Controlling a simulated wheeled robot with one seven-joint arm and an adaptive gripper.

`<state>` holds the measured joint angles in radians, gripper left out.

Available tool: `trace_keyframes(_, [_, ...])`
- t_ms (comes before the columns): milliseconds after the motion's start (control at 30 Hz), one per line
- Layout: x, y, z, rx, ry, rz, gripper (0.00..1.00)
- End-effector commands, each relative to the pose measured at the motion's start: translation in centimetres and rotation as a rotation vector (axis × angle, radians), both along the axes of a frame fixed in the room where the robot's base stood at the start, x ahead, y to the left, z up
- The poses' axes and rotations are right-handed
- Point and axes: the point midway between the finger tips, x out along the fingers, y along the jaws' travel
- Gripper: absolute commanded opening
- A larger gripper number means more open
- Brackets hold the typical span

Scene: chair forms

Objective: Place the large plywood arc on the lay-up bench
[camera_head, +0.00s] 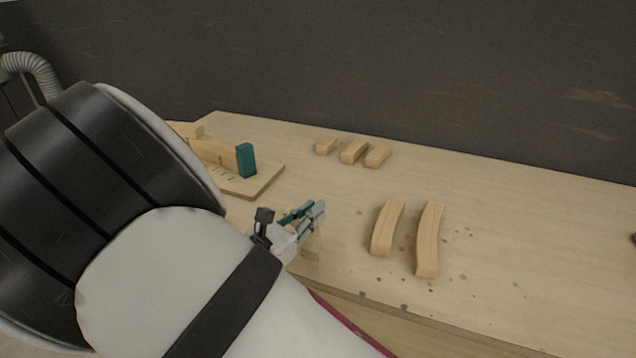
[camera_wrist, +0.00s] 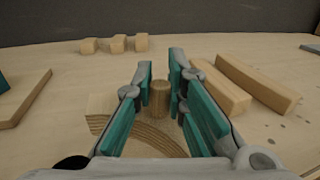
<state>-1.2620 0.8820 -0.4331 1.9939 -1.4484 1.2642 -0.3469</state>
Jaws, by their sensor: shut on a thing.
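My gripper (camera_head: 312,212) has teal finger pads and is shut on the upright round peg (camera_wrist: 160,97) of the plywood arc. The large plywood arc (camera_wrist: 150,140) shows its curved, layered top in the wrist view, below and between the fingers. In the head view only a small part of the arc (camera_head: 312,243) shows under my gripper; my arm hides the rest. The arc is over the near part of the pale wooden lay-up bench (camera_head: 480,190). I cannot tell whether it touches the bench top.
Two curved wooden pieces (camera_head: 428,240) lie just right of my gripper. Three small wooden blocks (camera_head: 354,151) stand in a row farther back. A wooden board (camera_head: 262,183) with a teal block (camera_head: 246,160) is at the left. The bench's right side is mostly clear, before a dark wall.

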Motion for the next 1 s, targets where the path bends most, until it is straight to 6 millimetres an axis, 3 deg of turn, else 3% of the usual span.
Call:
trace_keyframes(200, [5.1,0.6,-0.5,0.001,-0.002,-0.002,0.0])
trace_keyframes(333, [7.0,0.9,-0.7,0.001,-0.001,0.0,0.0])
trace_keyframes(600, [8.7,1.0,-0.9,0.0,0.0,-0.001,0.0])
trace_keyframes(800, [8.6,1.0,-3.9,-0.003,0.002,0.0,0.0])
trace_keyframes(1000, [8.5,1.0,-4.3,0.0,0.0,0.0,0.0])
